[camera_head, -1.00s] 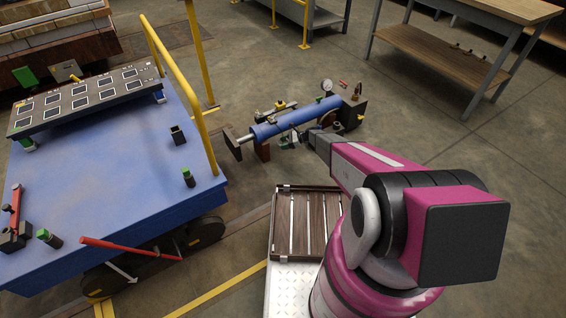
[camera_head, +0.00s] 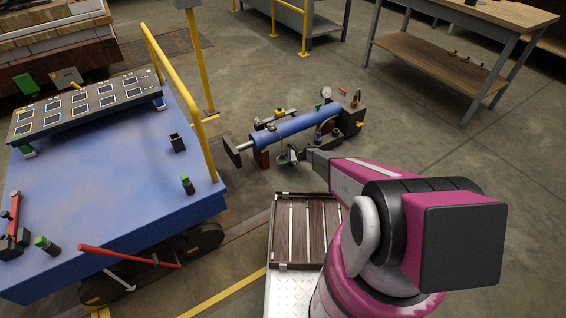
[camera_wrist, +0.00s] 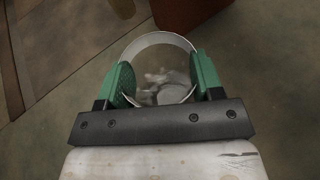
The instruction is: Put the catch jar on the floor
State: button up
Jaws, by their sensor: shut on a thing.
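The catch jar (camera_wrist: 160,72) is a clear, round, open-topped glass with a pale rim, seen from above in the wrist view. My gripper (camera_wrist: 163,84) is shut on it, with a green pad against each side. In the head view my gripper (camera_head: 291,157) is low, just in front of the blue cylinder rig. The jar is too small there to make out clearly. The concrete floor (camera_wrist: 75,115) shows around the jar in the wrist view. I cannot tell whether the jar touches the floor.
The blue cylinder rig (camera_head: 296,126) lies just beyond my gripper. A slatted wooden tray (camera_head: 283,235) is on the near side. A blue cart (camera_head: 110,195) with a yellow rail stands left, a workbench (camera_head: 440,72) at the back right. Floor between rig and workbench is clear.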

jog(key=shift+f, duration=0.1)
jog(key=o, duration=1)
jog(key=shift+o, duration=0.2)
jog(key=shift+d+r, duration=0.1)
jog(key=shift+r, duration=0.1)
jog(key=s+v, duration=0.1)
jog(key=v, duration=1)
jog(key=s+d+r+n+h, duration=0.4)
jog(key=s+r, duration=0.7)
jog(key=r, duration=0.4)
jog(key=s+d+r+n+h, duration=0.4)
jog(key=s+r+n, duration=0.3)
jog(key=s+r, duration=0.4)
jog(key=s+d+r+n+t+h, duration=0.1)
jog(key=s+d+r+n+h, duration=0.3)
jog(key=s+r, duration=0.8)
notch_tip(320, 180, up, 8)
jog(key=shift+d+f+n+h, duration=0.2)
jog(key=shift+d+n+h, duration=0.2)
jog(key=shift+n+h, duration=0.5)
jog(key=shift+s, duration=0.1)
